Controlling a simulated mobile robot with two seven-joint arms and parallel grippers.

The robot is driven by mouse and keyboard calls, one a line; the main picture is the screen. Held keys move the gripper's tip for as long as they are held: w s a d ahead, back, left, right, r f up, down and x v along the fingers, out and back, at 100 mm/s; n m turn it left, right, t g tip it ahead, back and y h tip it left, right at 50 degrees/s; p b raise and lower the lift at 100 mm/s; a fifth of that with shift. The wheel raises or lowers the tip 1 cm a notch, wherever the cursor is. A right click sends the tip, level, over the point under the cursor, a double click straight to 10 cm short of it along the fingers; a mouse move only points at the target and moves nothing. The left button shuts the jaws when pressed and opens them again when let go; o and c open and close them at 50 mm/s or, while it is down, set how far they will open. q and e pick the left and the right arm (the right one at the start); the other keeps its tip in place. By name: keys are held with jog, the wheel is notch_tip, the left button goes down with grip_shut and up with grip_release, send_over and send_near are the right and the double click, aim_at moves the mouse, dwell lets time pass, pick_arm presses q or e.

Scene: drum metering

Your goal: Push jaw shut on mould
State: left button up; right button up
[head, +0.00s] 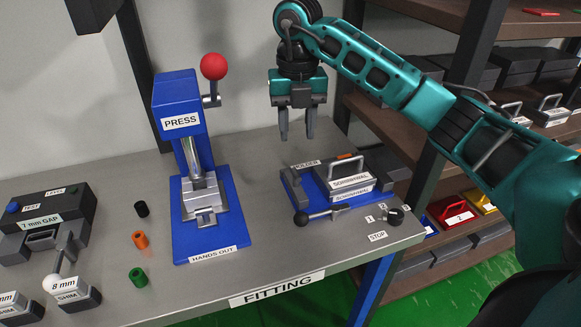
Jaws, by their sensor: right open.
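A blue holder (314,199) labelled HOLDER stands at the right end of the grey table. A grey mould (349,171) with an arched handle sits in it, with two labelled layers one above the other. A grey upright plate (291,190), which looks like the jaw, stands at the holder's left side. A gap seems to show between plate and mould, but I cannot tell its width. A lever with a black ball (301,218) lies at the front. My right gripper (297,136) is open and empty, pointing down above and behind the holder. My left gripper is not in view.
A blue press (180,123) with a red-ball lever (213,67) stands left of the holder. Small black, orange and green cylinders (138,277) and a gap gauge (42,225) are further left. A black knob (396,216) sits at the right corner. Shelves stand behind right.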

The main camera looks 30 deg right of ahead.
aim_at(296, 172)
notch_tip(296, 172, down, 12)
jog(key=shift+s+r, duration=0.1)
jog(key=shift+s, duration=0.05)
grip_shut()
dwell(0.5)
